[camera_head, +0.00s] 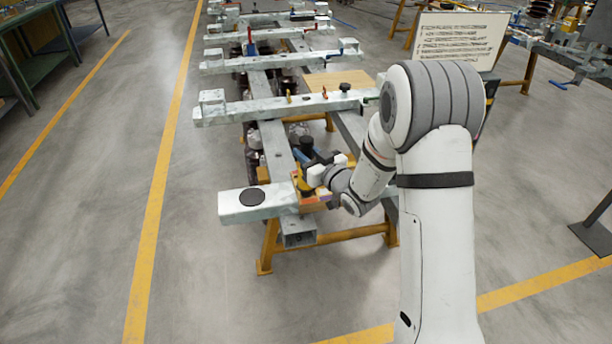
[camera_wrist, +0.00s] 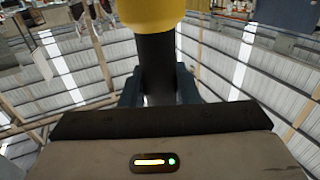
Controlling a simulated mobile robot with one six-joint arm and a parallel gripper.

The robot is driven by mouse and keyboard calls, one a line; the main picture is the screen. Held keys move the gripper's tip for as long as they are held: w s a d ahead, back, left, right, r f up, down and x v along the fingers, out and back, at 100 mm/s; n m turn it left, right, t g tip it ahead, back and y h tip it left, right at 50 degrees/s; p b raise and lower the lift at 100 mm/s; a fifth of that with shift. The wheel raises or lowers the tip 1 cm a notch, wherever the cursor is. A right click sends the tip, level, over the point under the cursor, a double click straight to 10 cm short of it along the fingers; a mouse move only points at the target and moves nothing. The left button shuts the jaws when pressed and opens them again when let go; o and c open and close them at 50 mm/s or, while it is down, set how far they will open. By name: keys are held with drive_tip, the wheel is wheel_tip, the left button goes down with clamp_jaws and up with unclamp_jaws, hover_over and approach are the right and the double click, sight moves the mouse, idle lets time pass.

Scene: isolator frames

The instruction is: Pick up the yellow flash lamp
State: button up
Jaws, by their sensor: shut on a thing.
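The yellow flash lamp (camera_head: 305,186) stands about upright at the near end of the frame, its yellow part low and its black part up. My gripper (camera_head: 308,163) reaches it from the right and is shut around its black part. In the wrist view the yellow part of the lamp (camera_wrist: 152,12) shows at the top edge, cut off by the picture. Its black shaft lies between the two dark fingers of my gripper (camera_wrist: 158,85). I cannot tell whether the lamp's bottom touches the surface below it.
A pale crossbar (camera_head: 236,207) with a black disc (camera_head: 252,197) lies just left of the lamp. Several more crossbars run across the long frame behind it. Orange trestle legs (camera_head: 268,246) stand below. A sign board (camera_head: 460,38) stands at the back right.

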clamp_jaws()
idle(0.8)
drive_tip(key=shift+r, duration=0.1)
